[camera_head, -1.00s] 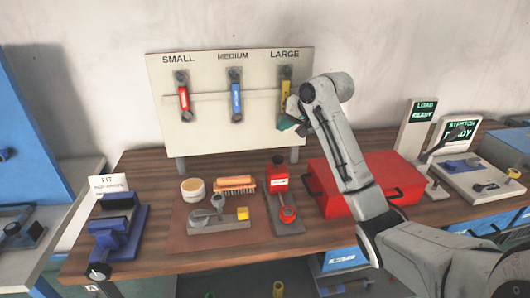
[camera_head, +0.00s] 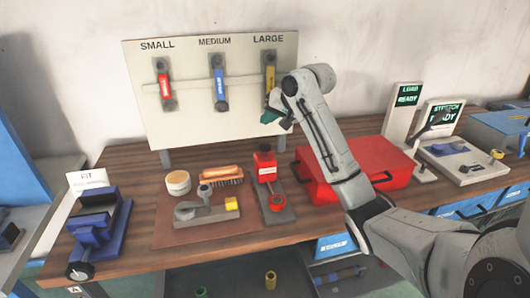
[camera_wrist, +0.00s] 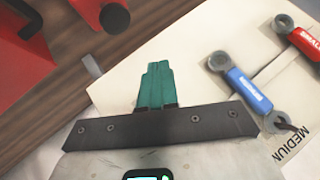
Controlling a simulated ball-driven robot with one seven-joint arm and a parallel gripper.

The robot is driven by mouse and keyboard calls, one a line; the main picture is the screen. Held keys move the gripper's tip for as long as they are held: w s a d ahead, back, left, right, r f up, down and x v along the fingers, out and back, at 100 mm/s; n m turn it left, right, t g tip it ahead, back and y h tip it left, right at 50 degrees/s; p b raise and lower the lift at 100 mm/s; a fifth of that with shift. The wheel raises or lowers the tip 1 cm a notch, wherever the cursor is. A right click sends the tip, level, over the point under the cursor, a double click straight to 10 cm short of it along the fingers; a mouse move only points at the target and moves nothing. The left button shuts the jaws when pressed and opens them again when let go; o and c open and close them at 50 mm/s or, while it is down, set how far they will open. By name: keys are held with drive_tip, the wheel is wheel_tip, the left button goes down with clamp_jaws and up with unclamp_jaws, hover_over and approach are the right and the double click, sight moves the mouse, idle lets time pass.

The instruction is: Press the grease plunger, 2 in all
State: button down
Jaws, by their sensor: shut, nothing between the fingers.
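The device that seems to be the grease unit stands on the workbench in the head view: a red bottle-like body (camera_head: 265,165) with a white label, and a round red cap (camera_head: 277,200) in front, on a dark plate. Which part is the plunger is too small to tell. My gripper (camera_head: 270,117) is in the air above and behind this device, in front of the wrench board. Its green fingers (camera_wrist: 157,85) are together and empty in the wrist view. The device is not clearly seen there.
The wrench board (camera_head: 200,120) stands behind, with wrenches under SMALL, MEDIUM and LARGE. A red case (camera_head: 375,155) is to the right. A brown mat (camera_head: 180,238) at left holds a grey fixture (camera_head: 205,210), a brush (camera_head: 221,176) and a round tin (camera_head: 178,182).

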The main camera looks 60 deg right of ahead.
sight(265, 145)
wheel_tip(265, 145, down, 4)
drive_tip(key=b, duration=0.3)
drive_tip(key=shift+f, duration=1)
drive_tip(key=shift+f, duration=0.1)
idle(1.1)
drive_tip(key=shift+f, duration=0.3)
drive_tip(key=shift+f+b, duration=0.45)
drive_tip(key=shift+f, duration=0.75)
idle(1.1)
idle(0.4)
drive_tip(key=shift+r+p, duration=1.65)
drive_tip(key=shift+p, duration=0.4)
wheel_tip(265, 145, up, 5)
drive_tip(key=p, duration=0.5)
